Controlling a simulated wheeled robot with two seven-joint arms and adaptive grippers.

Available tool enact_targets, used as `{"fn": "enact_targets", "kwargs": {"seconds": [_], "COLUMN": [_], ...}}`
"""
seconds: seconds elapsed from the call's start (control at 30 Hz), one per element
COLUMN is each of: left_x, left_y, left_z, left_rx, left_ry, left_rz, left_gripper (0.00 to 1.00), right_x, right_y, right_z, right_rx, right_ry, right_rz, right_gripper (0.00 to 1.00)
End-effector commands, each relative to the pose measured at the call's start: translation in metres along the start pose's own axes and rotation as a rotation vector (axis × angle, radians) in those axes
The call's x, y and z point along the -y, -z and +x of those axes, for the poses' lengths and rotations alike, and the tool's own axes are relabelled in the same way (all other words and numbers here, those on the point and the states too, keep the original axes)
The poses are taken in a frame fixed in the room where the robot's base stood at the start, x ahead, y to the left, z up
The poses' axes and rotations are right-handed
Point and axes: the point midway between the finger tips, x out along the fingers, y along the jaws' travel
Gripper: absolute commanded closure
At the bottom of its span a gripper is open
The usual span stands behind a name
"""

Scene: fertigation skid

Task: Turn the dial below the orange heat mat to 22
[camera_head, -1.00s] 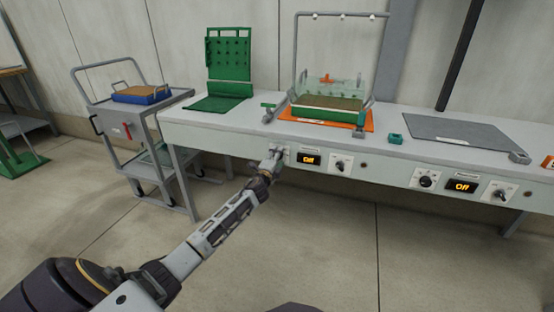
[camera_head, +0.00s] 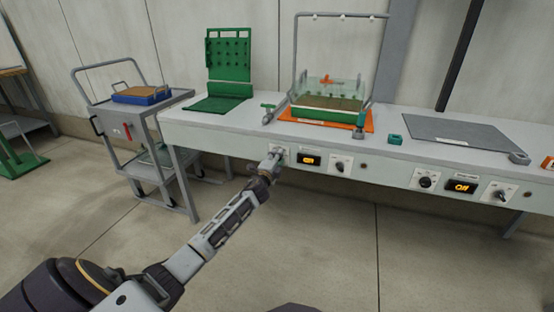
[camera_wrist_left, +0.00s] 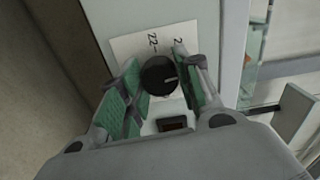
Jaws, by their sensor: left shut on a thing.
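The orange heat mat (camera_head: 285,115) lies on the bench under a clear-covered tray. Below it, my left gripper (camera_head: 276,155) is at the bench's front panel, at the leftmost control. In the left wrist view the dial (camera_wrist_left: 159,76) is a round black knob with a pale pointer line on a white scale plate. The green-padded fingers of my left gripper (camera_wrist_left: 158,84) stand on either side of the knob, shut on it. The number 22 (camera_wrist_left: 152,42) shows on the plate; another number is partly hidden by a finger. My right gripper is not in view.
A lit display (camera_head: 310,160) and another knob (camera_head: 340,165) sit right of the gripper. A grey mat (camera_head: 460,135) with its own controls is farther right. A green pegboard stand (camera_head: 228,60) and a cart (camera_head: 150,108) are left.

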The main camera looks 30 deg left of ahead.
Motion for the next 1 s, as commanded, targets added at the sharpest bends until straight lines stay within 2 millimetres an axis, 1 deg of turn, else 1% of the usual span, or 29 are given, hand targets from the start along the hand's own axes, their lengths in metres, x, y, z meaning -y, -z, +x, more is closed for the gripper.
{"fn": "enact_targets", "kwargs": {"seconds": [0.33, 0.37, 0.43, 0.5, 0.7, 1.0], "left_x": [-0.001, 0.000, 0.000, 0.000, 0.001, 0.000], "left_y": [0.001, 0.000, 0.001, 0.001, 0.001, 0.000], "left_z": [0.000, 0.000, 0.000, 0.000, 0.000, 0.000], "left_rx": [0.001, 0.002, 0.001, 0.002, 0.001, 0.002], "left_ry": [-0.003, -0.003, -0.003, -0.003, -0.003, -0.003], "left_rz": [-0.250, -0.277, -0.343, -0.409, -0.581, -0.744], "left_gripper": [0.90, 0.90, 0.90, 0.90, 0.90, 0.90], "right_x": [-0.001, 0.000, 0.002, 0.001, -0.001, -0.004], "right_y": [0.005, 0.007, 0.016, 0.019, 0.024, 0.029], "right_z": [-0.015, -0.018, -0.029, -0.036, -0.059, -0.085], "right_rx": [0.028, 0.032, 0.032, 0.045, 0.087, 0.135], "right_ry": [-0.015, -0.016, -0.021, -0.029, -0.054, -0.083], "right_rz": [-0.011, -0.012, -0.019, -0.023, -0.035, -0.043], "right_gripper": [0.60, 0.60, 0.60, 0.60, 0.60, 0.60]}}
